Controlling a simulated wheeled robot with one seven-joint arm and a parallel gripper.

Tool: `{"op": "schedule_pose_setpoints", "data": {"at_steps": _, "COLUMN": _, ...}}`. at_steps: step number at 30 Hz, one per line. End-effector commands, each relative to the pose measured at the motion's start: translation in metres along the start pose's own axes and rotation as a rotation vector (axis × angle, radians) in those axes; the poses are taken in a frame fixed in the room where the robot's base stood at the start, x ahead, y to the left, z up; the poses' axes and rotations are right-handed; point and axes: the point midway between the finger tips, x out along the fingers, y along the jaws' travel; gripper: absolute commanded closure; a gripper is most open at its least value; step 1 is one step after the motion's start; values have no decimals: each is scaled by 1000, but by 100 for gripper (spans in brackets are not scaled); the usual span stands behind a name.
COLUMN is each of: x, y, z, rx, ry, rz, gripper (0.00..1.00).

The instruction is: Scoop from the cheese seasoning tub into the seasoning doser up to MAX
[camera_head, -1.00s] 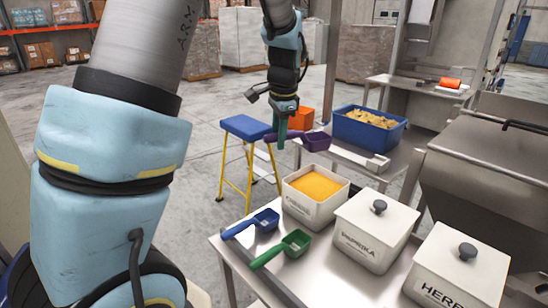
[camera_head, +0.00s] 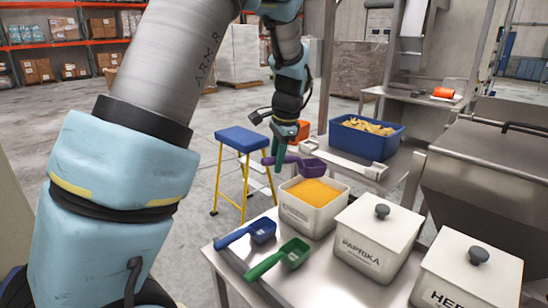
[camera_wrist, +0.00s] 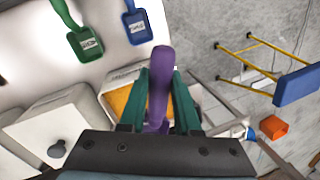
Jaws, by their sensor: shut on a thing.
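My gripper (camera_head: 278,165) is shut on the handle of a purple scoop (camera_head: 313,168). The purple handle stands between the green fingers in the wrist view (camera_wrist: 159,85). The scoop bowl hangs just above the back of an open white tub (camera_head: 308,216) and looks roughly level. Orange-yellow powder (camera_head: 314,191), apparently cheese seasoning, fills the tub close to its rim. The powder also shows behind the fingers in the wrist view (camera_wrist: 118,99). The inside of the scoop is hard to make out. I cannot pick out the seasoning doser or its MAX mark.
A blue scoop (camera_head: 262,230) and a green scoop (camera_head: 293,253) lie left of the lidded paprika tub (camera_head: 370,246). A lidded herb tub (camera_head: 455,285) stands at the right. Behind are a blue crate (camera_head: 366,142) and a blue-topped stool (camera_head: 242,139).

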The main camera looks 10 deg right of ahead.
Motion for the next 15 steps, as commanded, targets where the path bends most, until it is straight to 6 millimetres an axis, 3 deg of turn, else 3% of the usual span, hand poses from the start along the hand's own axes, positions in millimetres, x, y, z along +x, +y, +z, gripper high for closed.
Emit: {"op": "schedule_pose_setpoints", "data": {"at_steps": 15, "x": -12, "y": -3, "z": -27, "rx": 71, "ry": -319, "rz": -3, "gripper": 100}}
